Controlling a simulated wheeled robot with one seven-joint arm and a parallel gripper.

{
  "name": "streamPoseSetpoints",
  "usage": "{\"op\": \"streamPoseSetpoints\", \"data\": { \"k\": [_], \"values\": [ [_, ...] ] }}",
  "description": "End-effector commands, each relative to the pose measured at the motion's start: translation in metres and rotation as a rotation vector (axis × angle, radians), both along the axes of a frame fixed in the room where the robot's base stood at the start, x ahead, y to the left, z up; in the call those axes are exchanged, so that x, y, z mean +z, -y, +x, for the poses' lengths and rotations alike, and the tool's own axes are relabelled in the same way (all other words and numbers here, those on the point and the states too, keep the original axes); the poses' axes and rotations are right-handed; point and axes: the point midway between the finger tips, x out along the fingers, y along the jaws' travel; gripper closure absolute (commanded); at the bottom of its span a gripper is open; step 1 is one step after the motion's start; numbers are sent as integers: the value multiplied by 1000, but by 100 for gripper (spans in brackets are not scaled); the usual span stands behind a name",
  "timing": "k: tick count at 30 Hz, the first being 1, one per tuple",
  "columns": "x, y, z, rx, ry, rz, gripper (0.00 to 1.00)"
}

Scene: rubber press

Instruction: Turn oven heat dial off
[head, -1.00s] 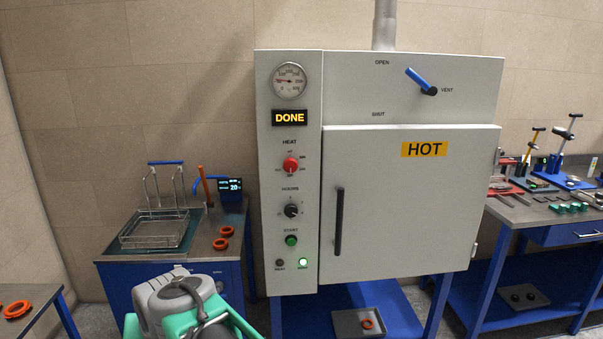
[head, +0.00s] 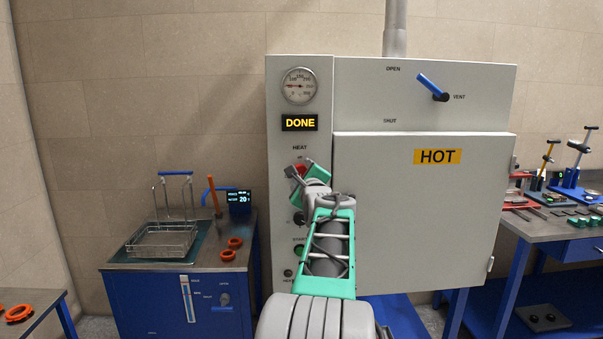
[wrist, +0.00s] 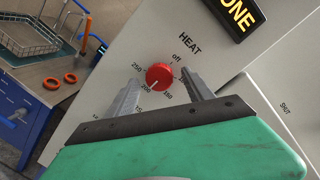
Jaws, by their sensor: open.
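The red heat dial (wrist: 159,77) is on the oven's grey control panel, under the word HEAT. In the wrist view its white pointer aims at the lower left, near the 200 mark, away from "off" at the top. My gripper (wrist: 160,85) is open, with one finger on each side of the dial; I cannot tell whether either finger touches it. In the head view the dial (head: 299,170) is partly hidden behind my gripper (head: 301,172). The oven (head: 425,215) has its door closed, with a yellow HOT sign on it.
The display (head: 299,123) reads DONE, below a round gauge (head: 300,85). A blue vent lever (head: 430,83) is at upper right. A bench with a wire basket (head: 163,242) and orange rings stands left.

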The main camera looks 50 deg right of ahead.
Motion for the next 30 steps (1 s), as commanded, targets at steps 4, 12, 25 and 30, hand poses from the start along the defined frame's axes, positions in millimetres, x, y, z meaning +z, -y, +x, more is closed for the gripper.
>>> {"op": "streamPoseSetpoints", "data": {
  "k": [4, 12, 25, 30],
  "values": [
    [0, 4, 5, 0, -1, -1, 40],
    [-1, 4, 4, 0, -2, 0, 49],
    [0, 3, 5, 1, -2, -1, 84],
    [0, 3, 5, 1, -2, -1, 98]
  ]
}}
